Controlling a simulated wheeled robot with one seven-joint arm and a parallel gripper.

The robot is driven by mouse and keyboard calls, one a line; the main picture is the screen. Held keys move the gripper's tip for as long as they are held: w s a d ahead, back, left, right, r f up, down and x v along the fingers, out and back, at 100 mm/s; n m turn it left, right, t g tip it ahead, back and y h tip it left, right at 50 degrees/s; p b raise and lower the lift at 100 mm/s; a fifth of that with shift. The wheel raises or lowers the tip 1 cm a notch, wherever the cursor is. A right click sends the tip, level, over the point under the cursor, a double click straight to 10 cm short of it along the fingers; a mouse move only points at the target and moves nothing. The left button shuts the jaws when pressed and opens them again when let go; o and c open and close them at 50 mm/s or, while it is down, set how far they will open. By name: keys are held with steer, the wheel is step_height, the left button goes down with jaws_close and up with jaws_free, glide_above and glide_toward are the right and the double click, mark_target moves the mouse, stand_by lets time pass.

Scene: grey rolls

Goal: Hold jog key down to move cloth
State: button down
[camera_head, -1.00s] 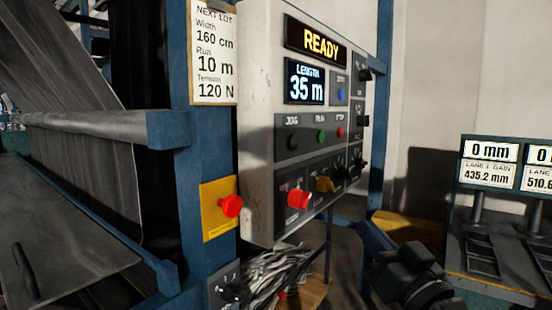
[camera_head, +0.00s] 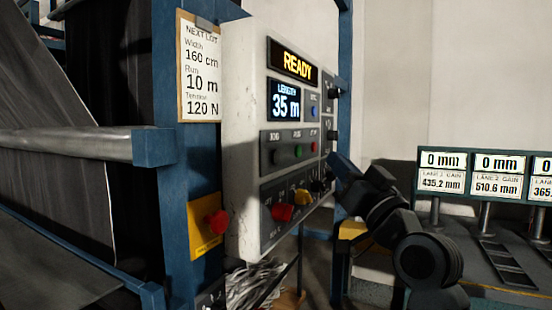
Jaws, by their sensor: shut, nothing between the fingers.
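The black jog key (camera_head: 276,157) sits at the left of the button row on the control panel (camera_head: 241,130), under a small label. The dark grey cloth (camera_head: 60,185) hangs over a roller at the left. The end of my dark arm, with my gripper (camera_head: 338,165), is at the panel's right edge, shut and empty. It is to the right of the jog key and apart from it. The fingertips are small and dark here.
The panel displays (camera_head: 292,60) read READY and 35 m. A red stop button (camera_head: 216,222) is on the blue post. Gauge screens (camera_head: 443,172) stand on a bench at the right.

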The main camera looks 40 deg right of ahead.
mark_target(276, 157)
steer(key=w+a+p, duration=0.2)
steer(key=w+a, duration=0.1)
steer(key=w, duration=0.5)
steer(key=shift+w, duration=0.25)
stand_by(2.0)
steer(key=shift+w+a, duration=0.15)
steer(key=shift+w, duration=0.1)
steer(key=shift+w+a, duration=0.15)
steer(key=shift+w, duration=0.3)
stand_by(4.2)
